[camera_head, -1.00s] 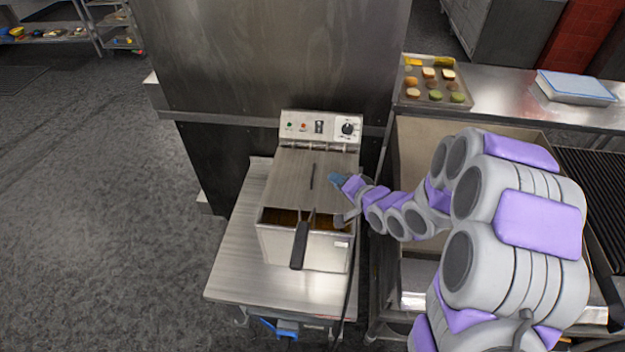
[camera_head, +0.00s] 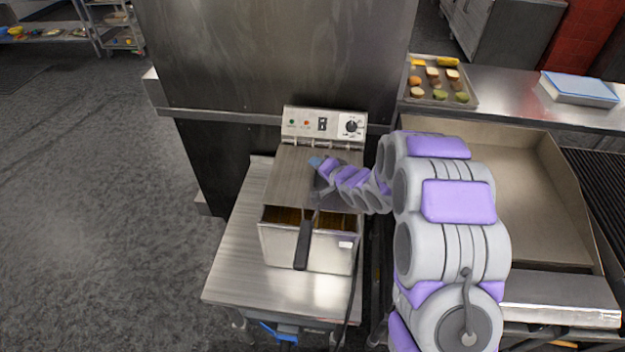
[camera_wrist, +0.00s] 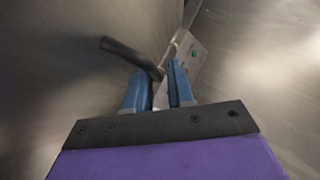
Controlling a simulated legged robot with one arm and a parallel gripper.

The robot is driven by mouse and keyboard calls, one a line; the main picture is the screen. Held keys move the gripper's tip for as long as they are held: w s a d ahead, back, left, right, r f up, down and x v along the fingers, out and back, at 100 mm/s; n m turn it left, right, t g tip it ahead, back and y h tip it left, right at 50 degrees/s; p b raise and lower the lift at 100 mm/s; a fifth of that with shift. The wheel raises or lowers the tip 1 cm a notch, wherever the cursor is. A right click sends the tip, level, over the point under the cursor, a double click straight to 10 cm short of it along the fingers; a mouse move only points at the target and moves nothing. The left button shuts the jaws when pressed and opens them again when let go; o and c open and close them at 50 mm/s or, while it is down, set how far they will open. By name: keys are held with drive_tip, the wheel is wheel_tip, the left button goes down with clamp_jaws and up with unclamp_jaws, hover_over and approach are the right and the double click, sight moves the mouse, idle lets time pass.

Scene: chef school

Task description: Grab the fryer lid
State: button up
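The fryer lid (camera_head: 291,172) is a flat metal plate lying over the back part of the fryer (camera_head: 278,246). Its dark bar handle (camera_wrist: 125,50) shows in the wrist view; in the head view my gripper largely hides it. My gripper (camera_head: 316,163) is over the lid at the handle. In the wrist view its two blue fingertips (camera_wrist: 159,70) are apart, with the near end of the handle at the gap between them. I cannot tell whether they touch it.
A fry basket with a black handle (camera_head: 303,245) sits in the fryer's open front. The fryer's control panel (camera_head: 323,125) stands behind the lid. A steel wall rises behind. A food tray (camera_head: 438,97) lies at the back right.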

drive_tip(key=shift+w+d+r, duration=0.1)
drive_tip(key=shift+w+d, duration=0.05)
drive_tip(key=shift+d, duration=0.75)
drive_tip(key=shift+c, duration=0.3)
drive_tip(key=shift+a, duration=0.3)
drive_tip(key=c, duration=0.3)
drive_tip(key=shift+a+f, duration=0.2)
drive_tip(key=shift+a, duration=0.2)
clamp_jaws()
drive_tip(key=shift+d, duration=0.25)
